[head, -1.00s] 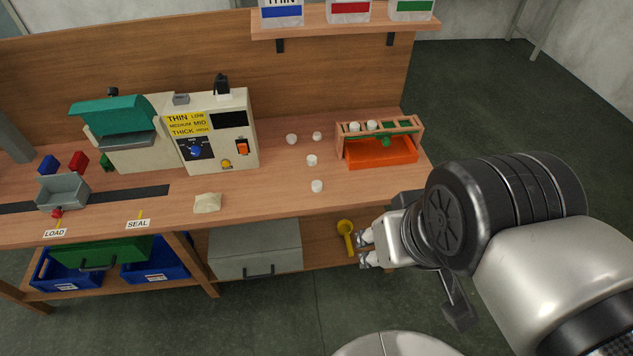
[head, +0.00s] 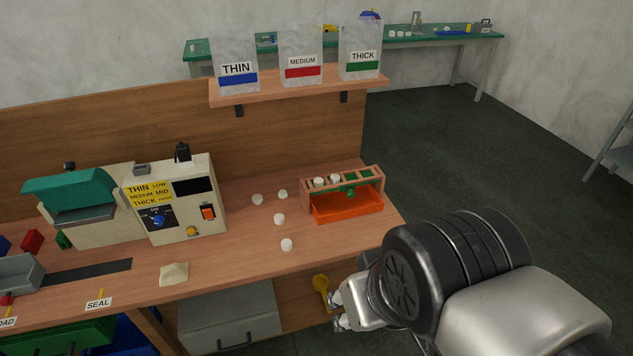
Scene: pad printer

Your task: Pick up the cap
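Several small white caps stand loose on the wooden bench (head: 235,262): one nearest the front (head: 286,245), one behind it (head: 279,219), and two further back, left (head: 257,199) and right (head: 283,194). Two more white pieces sit in the wooden rack (head: 372,174), one at its left end (head: 319,182) and one beside it (head: 335,180). I cannot tell which cap is meant. My gripper (head: 336,310) is open and empty, its two fingers apart, off the bench's front edge and to the lower right of the caps.
An orange tray (head: 348,208) sits below the rack. A cream machine (head: 180,205) with knobs stands left of the caps, and a beige packet (head: 173,274) lies in front of it. A shelf (head: 300,90) holds three labelled bags.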

